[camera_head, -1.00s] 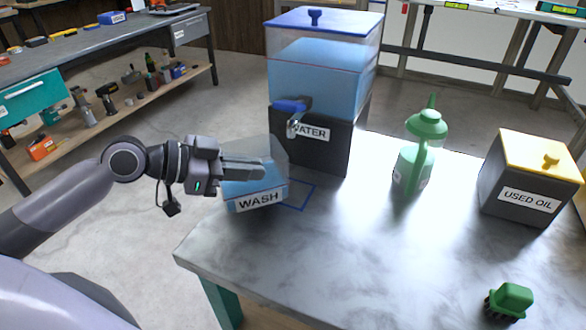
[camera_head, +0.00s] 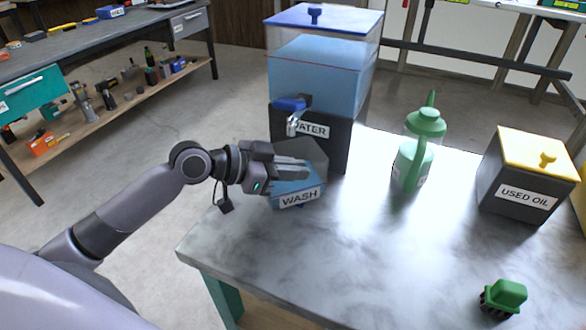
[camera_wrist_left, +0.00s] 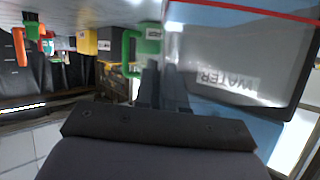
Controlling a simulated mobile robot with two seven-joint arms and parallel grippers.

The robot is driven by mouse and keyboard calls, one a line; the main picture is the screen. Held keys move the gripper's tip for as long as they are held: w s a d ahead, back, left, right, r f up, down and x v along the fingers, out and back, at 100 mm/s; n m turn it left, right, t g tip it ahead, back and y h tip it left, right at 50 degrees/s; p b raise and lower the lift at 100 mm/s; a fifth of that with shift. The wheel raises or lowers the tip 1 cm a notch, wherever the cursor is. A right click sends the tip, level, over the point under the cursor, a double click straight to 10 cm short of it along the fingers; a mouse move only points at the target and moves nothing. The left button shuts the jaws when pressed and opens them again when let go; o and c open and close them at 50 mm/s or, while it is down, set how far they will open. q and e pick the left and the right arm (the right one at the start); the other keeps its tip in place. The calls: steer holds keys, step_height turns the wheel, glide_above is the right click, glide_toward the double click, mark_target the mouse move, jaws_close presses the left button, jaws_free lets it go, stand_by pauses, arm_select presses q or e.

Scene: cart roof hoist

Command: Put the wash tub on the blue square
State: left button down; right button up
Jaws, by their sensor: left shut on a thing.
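The wash tub (camera_head: 298,198), a blue box with a WASH label and a clear upper part, is in front of the water dispenser (camera_head: 340,140), below its blue tap. My left gripper (camera_head: 306,171) is shut on the tub at its upper left side. I cannot tell whether the tub touches the table. In the left wrist view, my left gripper's fingers (camera_wrist_left: 163,88) point away beside the tub. My right gripper is not in view.
A green pump bottle (camera_head: 413,165), a used oil box (camera_head: 525,180) with a yellow lid and a green-handled brush (camera_head: 504,297) stand on the marble table (camera_head: 370,260). The table's middle and front are clear. Its left edge lies near the tub.

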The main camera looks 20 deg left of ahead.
arm_select(q)
steer(key=c, duration=1.2)
jaws_free()
steer(key=shift+a, duration=0.1)
steer(key=shift+b+v, duration=0.6)
steer(key=shift+v, duration=5.35)
steer(key=shift+s+f, duration=0.1)
steer(key=shift+s, duration=0.05)
